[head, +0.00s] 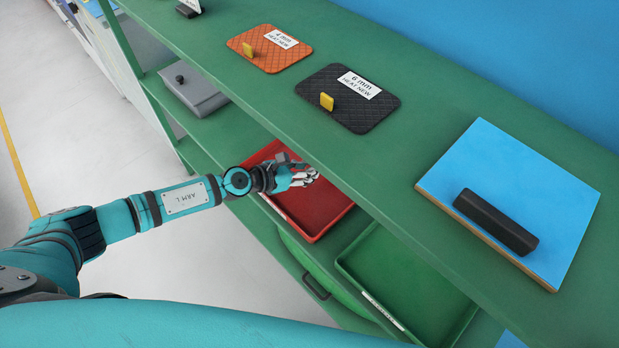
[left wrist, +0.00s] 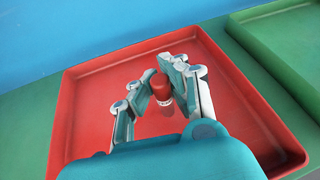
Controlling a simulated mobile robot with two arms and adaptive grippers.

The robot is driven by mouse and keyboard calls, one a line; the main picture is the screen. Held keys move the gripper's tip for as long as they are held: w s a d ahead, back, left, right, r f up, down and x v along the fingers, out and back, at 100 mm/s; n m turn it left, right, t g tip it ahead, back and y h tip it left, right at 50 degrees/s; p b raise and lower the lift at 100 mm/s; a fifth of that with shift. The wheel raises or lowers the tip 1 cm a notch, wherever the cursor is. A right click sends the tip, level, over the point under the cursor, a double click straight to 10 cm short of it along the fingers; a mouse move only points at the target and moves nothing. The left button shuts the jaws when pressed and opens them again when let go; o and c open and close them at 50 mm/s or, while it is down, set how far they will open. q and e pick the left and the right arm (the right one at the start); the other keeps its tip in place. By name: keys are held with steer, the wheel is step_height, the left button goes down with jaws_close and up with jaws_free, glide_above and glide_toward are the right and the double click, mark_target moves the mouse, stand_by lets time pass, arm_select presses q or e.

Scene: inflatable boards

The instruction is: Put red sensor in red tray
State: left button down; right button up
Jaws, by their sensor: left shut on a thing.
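The red sensor (left wrist: 161,88) is a small red cylinder with a pale band, seen in the left wrist view between the fingers of my left gripper (left wrist: 158,92). The gripper is shut on it, over the inside of the red tray (left wrist: 72,118). I cannot tell whether the sensor touches the tray floor. In the head view, my left gripper (head: 309,175) reaches over the red tray (head: 318,212) on the lower shelf, and the sensor cannot be made out there. My right gripper is not in view.
A green tray (head: 452,306) stands right of the red tray on the lower shelf. The green upper shelf (head: 400,150) overhangs the trays. On it lie an orange mat (head: 262,58), a black mat (head: 372,118) and a blue board (head: 540,170). A grey case (head: 190,97) sits left on the lower shelf.

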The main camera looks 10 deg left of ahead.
arm_select(q)
steer(key=shift+f+b, duration=0.7)
steer(key=shift+f, duration=0.75)
steer(key=shift+f, duration=0.1)
steer(key=c, duration=1.4)
jaws_free()
